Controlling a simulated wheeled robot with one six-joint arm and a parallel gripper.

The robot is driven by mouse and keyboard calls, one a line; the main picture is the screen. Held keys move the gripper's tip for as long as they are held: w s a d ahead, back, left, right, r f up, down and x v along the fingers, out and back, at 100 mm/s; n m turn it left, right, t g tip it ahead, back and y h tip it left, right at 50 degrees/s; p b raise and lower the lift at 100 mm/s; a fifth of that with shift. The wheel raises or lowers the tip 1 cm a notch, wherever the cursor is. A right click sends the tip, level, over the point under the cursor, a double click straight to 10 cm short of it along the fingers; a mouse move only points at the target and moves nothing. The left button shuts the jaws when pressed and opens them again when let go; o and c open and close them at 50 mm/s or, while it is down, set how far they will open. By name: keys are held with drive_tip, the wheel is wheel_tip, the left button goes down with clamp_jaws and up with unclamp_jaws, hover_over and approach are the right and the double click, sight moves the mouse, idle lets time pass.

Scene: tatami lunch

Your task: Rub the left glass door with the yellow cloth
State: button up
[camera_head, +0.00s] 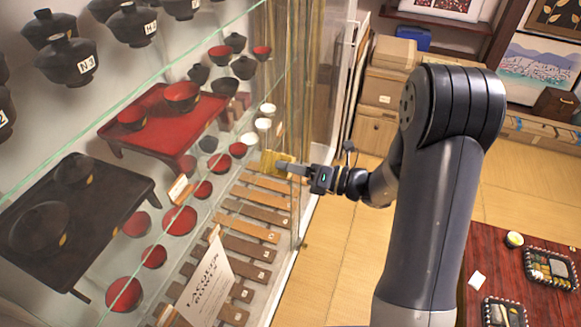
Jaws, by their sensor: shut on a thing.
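My gripper (284,167) is shut on the yellow cloth (270,160), which shows as a small bright patch at the fingertips. The cloth is at the glass front (296,222) of the display cabinet, near its far end. Whether it touches the glass or is slightly apart, I cannot tell. The glass is see-through, and where the left glass door ends is hard to make out. My arm comes in from the right, in front of the cabinet.
Behind the glass are black lidded bowls (68,58), a red low table (155,115), a black low table (85,205), red bowls and wooden slats (247,227). Cardboard boxes (388,85) stand beyond. A red-brown table (490,255) is at lower right. Tatami floor lies between.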

drive_tip(key=shift+w+d, duration=1.75)
drive_tip(key=shift+w, duration=3.05)
drive_tip(key=shift+s+a+r, duration=0.3)
drive_tip(key=shift+s+a, duration=0.3)
drive_tip(key=shift+s, duration=1.05)
drive_tip(key=shift+s+a+r, duration=0.25)
drive_tip(key=shift+s+a, duration=0.4)
drive_tip(key=shift+s, duration=0.95)
drive_tip(key=shift+s+a+r, duration=0.3)
drive_tip(key=shift+s+a, duration=0.3)
drive_tip(key=shift+s, duration=1.05)
drive_tip(key=shift+v, duration=3)
drive_tip(key=v, duration=0.3)
